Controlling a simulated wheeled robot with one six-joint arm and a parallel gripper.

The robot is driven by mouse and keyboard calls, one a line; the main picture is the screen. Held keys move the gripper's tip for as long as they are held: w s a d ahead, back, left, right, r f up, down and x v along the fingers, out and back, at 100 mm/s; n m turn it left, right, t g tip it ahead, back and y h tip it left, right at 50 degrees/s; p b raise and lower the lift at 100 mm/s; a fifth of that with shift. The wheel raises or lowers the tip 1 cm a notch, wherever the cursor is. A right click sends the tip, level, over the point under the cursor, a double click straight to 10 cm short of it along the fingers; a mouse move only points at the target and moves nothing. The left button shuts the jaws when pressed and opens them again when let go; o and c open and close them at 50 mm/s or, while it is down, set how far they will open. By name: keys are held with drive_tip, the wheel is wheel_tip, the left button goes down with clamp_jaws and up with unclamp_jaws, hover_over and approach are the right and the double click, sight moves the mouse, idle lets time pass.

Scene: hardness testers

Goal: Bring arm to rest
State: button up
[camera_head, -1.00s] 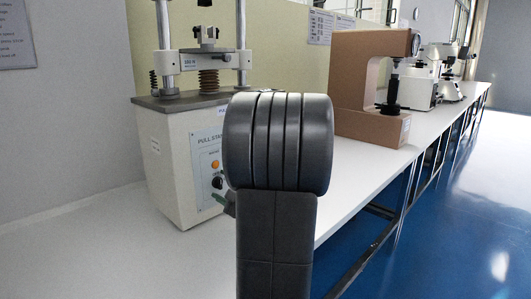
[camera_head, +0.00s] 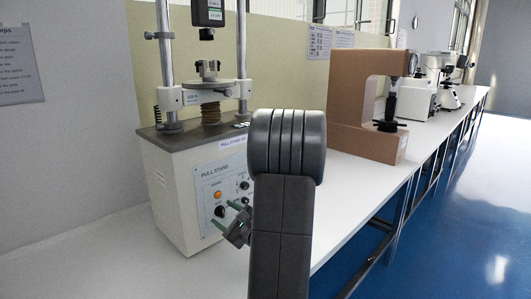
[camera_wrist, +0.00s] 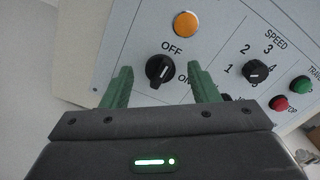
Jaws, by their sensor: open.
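My gripper (camera_head: 229,215) has two green fingers, which are open and empty. It is in front of the pull stand's control panel (camera_head: 208,184) in the head view, partly behind my own dark arm link. In the wrist view, my gripper (camera_wrist: 160,72) has its fingers spread on either side of a black OFF/ON knob (camera_wrist: 160,70). The knob shows between the fingertips, and I cannot tell if they touch it. An orange light (camera_wrist: 186,24) is above the knob.
The pull stand (camera_head: 168,190) stands on a long white bench (camera_head: 345,190). A brown hardness tester (camera_head: 347,95) is to its right, with pale instruments (camera_head: 410,99) farther back. A speed dial (camera_wrist: 256,71) and green and red buttons are beside the knob. Blue floor is clear at right.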

drive_tip(key=shift+r+m+p, duration=0.25)
drive_tip(key=shift+m+p, duration=0.85)
drive_tip(key=shift+p, duration=0.95)
drive_tip(key=shift+f+m+p, duration=0.1)
drive_tip(key=shift+m+p, duration=0.5)
drive_tip(key=shift+p, duration=0.25)
drive_tip(key=shift+f, duration=0.1)
drive_tip(key=shift+s, duration=0.1)
